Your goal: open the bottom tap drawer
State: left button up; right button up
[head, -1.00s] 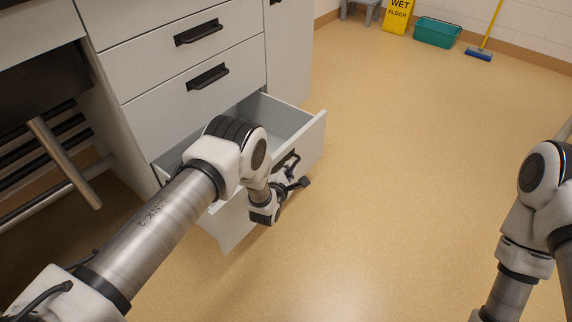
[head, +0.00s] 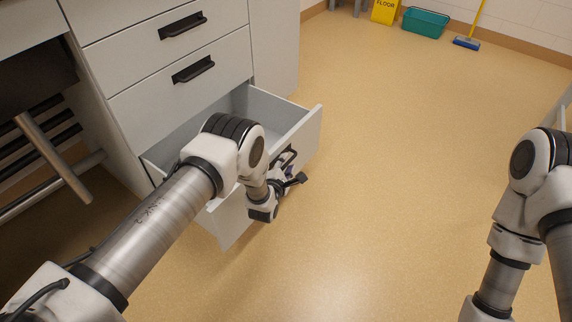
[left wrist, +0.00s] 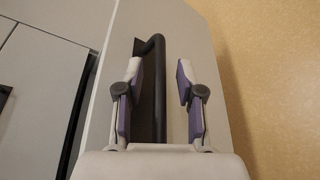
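The bottom drawer (head: 290,104) of the pale grey cabinet is pulled out, with its light interior partly hidden behind my left arm. Its black handle (head: 287,156) is on the front panel. My left gripper (head: 284,181) is low in front of that panel, at the handle. In the left wrist view, the black bar handle (left wrist: 157,90) stands between the two purple-padded fingers of my left gripper (left wrist: 158,95). The fingers are apart, with a visible gap between the bar and the right finger. My right gripper is out of frame.
Two shut drawers with black handles (head: 193,69) are above the open one. A metal bar (head: 52,158) and dark rails are at the left. A yellow sign (head: 385,11), teal tub (head: 425,23) and broom (head: 467,43) stand at the back. The floor to the right is clear.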

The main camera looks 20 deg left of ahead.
pick_arm(q)
jog(key=shift+s, duration=0.1)
jog(key=v, duration=1.1)
jog(key=shift+s, duration=0.4)
jog(key=s+a+f+m+g+y, duration=0.1)
jog(key=s+a+f+m+g, duration=0.15)
jog(key=s+m, duration=0.3)
jog(key=s+a+f+m+g, duration=0.2)
jog(key=s+f+m+g, duration=0.25)
jog(key=s, duration=0.25)
jog(key=s+a+m+g, duration=0.1)
jog(key=s+m+g, duration=0.7)
jog(key=s+m, duration=0.85)
jog(key=s+r+n+p, duration=0.1)
jog(key=s+r+p, duration=0.1)
jog(key=r+p, duration=1.7)
jog(key=s+r+n+p, duration=0.1)
jog(key=s+r+p, duration=0.1)
jog(key=r+p, duration=1.6)
jog(key=shift+s+a+r+n+p, duration=0.25)
jog(key=shift+r+n+p, duration=0.1)
jog(key=shift+r, duration=0.5)
